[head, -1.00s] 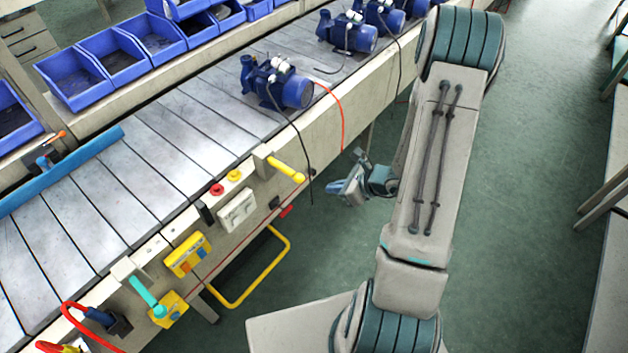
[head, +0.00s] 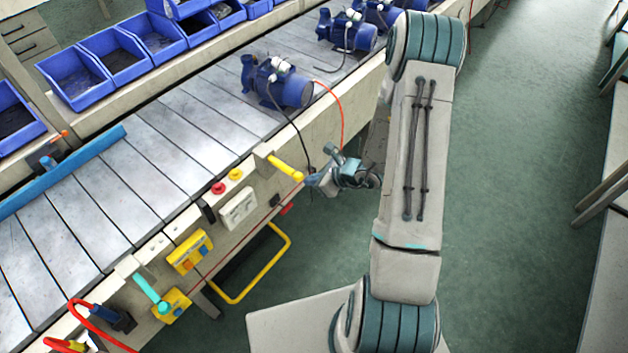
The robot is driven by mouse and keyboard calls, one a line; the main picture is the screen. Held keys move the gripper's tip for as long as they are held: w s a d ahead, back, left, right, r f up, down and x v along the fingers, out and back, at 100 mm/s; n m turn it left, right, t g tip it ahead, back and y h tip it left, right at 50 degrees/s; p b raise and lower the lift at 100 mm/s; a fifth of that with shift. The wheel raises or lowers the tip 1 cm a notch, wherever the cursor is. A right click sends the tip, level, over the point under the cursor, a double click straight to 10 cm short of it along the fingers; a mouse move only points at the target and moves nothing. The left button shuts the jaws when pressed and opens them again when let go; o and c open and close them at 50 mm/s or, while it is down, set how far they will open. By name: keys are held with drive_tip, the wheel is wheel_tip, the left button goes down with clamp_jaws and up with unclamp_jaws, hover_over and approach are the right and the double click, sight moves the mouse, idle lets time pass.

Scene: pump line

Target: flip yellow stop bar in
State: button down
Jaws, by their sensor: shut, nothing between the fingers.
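The yellow stop bar (head: 285,168) is a short yellow handle on a beige mount at the conveyor's front edge. It sticks out from the edge toward the lower right in the head view. My gripper (head: 311,183) is shut and empty, just to the right of the bar's free end. Gripper and bar look very close; I cannot tell whether they touch. The fingertips are small and partly blurred against the conveyor's side.
A blue pump (head: 278,83) with a black cable and a red hose stands on the conveyor (head: 150,150) behind the bar. Red (head: 218,188) and yellow (head: 235,174) buttons sit left of it. Open floor lies right.

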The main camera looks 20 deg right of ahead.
drive_tip(key=w+a+b, duration=0.4)
drive_tip(key=w+a, duration=0.2)
drive_tip(key=w, duration=0.2)
drive_tip(key=shift+w+r, duration=0.1)
drive_tip(key=shift+r, duration=0.05)
drive_tip(key=s+d+r+b, duration=0.2)
drive_tip(key=s+d+r, duration=0.3)
drive_tip(key=s+d, duration=0.3)
drive_tip(key=shift+d, duration=0.4)
drive_tip(key=shift+s+r, duration=0.1)
